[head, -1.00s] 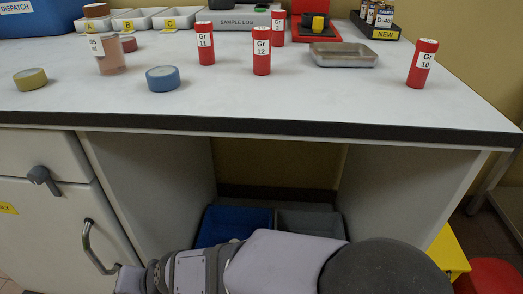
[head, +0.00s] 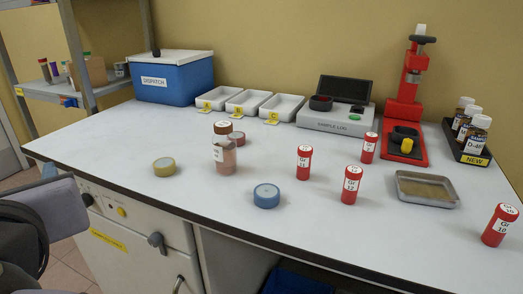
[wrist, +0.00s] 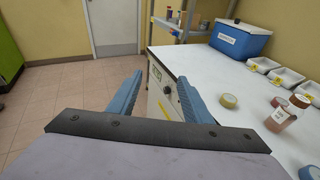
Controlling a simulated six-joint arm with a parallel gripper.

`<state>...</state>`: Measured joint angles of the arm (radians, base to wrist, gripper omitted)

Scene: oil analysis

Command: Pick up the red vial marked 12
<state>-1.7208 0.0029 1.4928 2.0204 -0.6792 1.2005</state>
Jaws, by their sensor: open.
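No red vial shows in the wrist view.
White trays (head: 247,102), a sample log device (head: 335,119) and a red press (head: 403,140) line the back.

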